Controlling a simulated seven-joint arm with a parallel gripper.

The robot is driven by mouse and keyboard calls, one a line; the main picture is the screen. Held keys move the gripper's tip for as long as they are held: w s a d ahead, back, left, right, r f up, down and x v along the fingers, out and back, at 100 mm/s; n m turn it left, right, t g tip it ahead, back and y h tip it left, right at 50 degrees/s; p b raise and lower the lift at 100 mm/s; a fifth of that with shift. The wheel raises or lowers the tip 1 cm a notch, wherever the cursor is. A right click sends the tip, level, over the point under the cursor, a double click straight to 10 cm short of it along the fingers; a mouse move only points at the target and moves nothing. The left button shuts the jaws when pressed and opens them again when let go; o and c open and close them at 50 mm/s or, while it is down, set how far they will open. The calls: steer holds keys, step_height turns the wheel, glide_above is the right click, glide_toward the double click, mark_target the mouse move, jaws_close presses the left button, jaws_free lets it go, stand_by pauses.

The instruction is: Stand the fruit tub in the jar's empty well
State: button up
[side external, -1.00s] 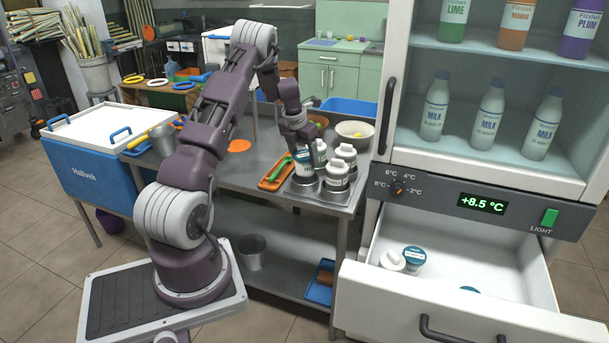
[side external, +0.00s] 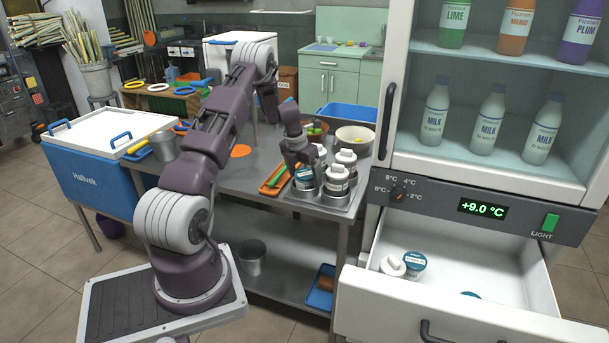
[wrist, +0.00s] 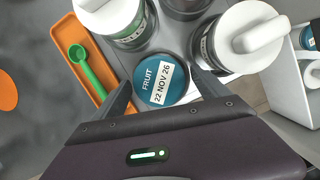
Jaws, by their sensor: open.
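The fruit tub (wrist: 160,82) has a teal lid marked FRUIT, 22 NOV 26. In the side view the tub (side external: 304,177) sits upright, low in the front-left metal well (side external: 305,193) of the holder. My gripper (wrist: 165,92) is open, with one finger on each side of the tub; whether they touch it is unclear. It also shows above the tub in the side view (side external: 299,158). White-lidded jars (wrist: 250,38) stand close by in the holder, one right and one upper left (wrist: 105,14) in the wrist view.
An orange tray (side external: 272,182) with a green spoon (side external: 279,173) lies left of the holder. A white bowl (side external: 354,137) stands behind. The open fridge drawer (side external: 470,275) at right holds a teal-lidded tub (side external: 414,261) and a white-lidded jar (side external: 391,265).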

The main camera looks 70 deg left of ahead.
steer(key=v, duration=1.2)
steer(key=w+d+r+m+t+h, duration=0.1)
steer(key=d+r+m, duration=0.6)
steer(key=d, duration=0.3)
steer(key=w+d+r+m, duration=0.1)
steer(key=d+r+m, duration=0.55)
steer(key=d, duration=0.25)
steer(key=s+d+r+m, duration=0.2)
steer(key=d+m, duration=0.2)
steer(key=d, duration=0.1)
steer(key=s+d+r+m, duration=0.2)
steer(key=d+m, duration=0.1)
steer(key=d, duration=0.2)
steer(key=s+d+m+t, duration=0.1)
steer(key=s+d+m, duration=1.2)
steer(key=s+m, duration=0.5)
steer(key=m, duration=0.3)
steer(key=shift+d+f+t+h, duration=0.15)
steer(key=shift+f+t+h, duration=0.15)
steer(key=shift+t, duration=0.1)
steer(key=shift+w+r, duration=0.1)
